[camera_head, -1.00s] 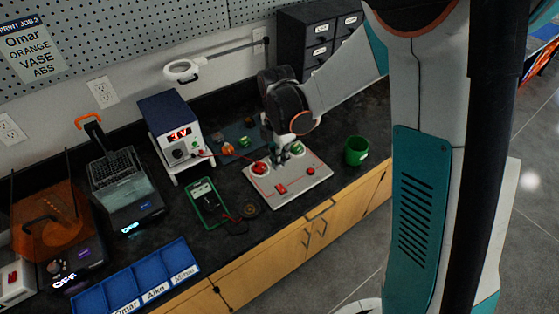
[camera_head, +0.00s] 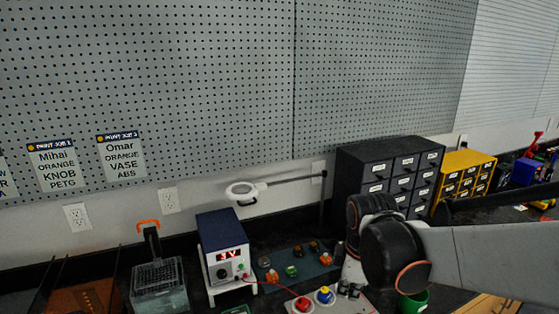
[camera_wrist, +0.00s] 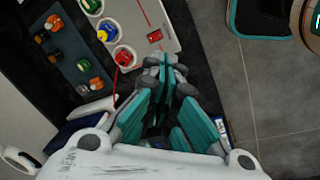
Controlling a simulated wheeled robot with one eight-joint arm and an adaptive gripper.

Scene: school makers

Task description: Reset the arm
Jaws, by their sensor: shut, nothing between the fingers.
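My gripper (camera_head: 350,289) is at the bottom right of the head view, over or beside the light-grey button panel (camera_head: 328,308). Its teal fingers (camera_wrist: 165,68) point away from the camera in the wrist view, with the tips together and nothing between them. In that view the tips appear close to the panel's edge (camera_wrist: 160,30); I cannot tell how high above the counter they are. My arm reaches in from the right in the head view.
The panel carries a red button (camera_head: 302,304) and a blue one (camera_head: 325,294). A power supply (camera_head: 222,247) stands left. A mat (camera_head: 290,267) holds several small coloured parts. Dark drawers (camera_head: 390,170) and yellow drawers (camera_head: 465,180) stand behind.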

